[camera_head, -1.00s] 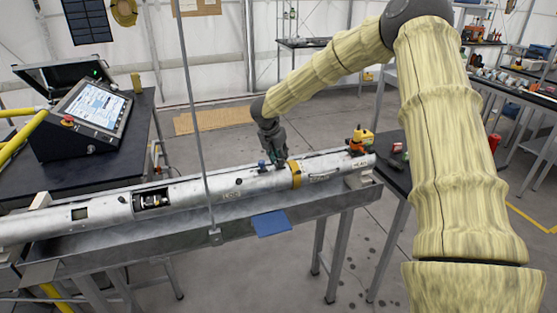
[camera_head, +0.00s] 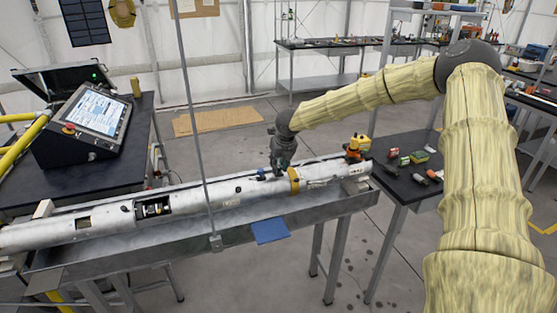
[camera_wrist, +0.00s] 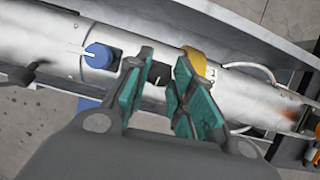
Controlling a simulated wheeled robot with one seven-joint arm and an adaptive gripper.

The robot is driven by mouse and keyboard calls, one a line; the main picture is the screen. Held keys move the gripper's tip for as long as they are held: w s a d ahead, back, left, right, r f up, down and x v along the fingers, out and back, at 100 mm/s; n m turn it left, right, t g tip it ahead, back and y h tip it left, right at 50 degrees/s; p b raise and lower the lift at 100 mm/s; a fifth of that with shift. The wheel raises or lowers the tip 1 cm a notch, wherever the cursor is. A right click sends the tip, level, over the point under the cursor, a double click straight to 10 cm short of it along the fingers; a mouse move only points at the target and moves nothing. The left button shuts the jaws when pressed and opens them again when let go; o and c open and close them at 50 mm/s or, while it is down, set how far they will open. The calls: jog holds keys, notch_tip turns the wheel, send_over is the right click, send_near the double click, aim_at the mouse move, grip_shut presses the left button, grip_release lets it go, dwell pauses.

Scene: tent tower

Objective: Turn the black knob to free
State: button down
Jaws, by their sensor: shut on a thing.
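A long silver tube (camera_head: 220,190) lies in a grey metal trough (camera_head: 330,201). My gripper (camera_head: 281,172) is at the tube's top, between a blue knob and a yellow band (camera_head: 294,181). In the wrist view, the teal-padded fingers of my gripper (camera_wrist: 158,87) stand on both sides of a small dark part, apparently the black knob (camera_wrist: 159,74), and are shut on it. The fingers hide most of it, and its pointer cannot be read. The blue knob (camera_wrist: 98,55) with a white line sits left of the fingers; the yellow band (camera_wrist: 195,62) is right of them.
A thin upright pole (camera_head: 197,110) stands in front of the tube, left of my gripper. A control case with a screen (camera_head: 99,105) stands on the left table. An orange and yellow device (camera_head: 356,146) is near the tube's right end. A blue flap (camera_head: 270,231) hangs off the trough.

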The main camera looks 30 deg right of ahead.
jog(key=shift+s+f+n+y+p, duration=0.15)
jog(key=shift+n+y+p, duration=0.15)
jog(key=shift+n+p, duration=0.6)
jog(key=c, duration=1.2)
grip_release()
jog(key=shift+d, duration=0.1)
jog(key=shift+c, duration=0.2)
jog(key=shift+s+r, duration=0.1)
jog(key=shift+r, duration=0.65)
jog(key=v, duration=1)
jog(key=shift+r, duration=0.2)
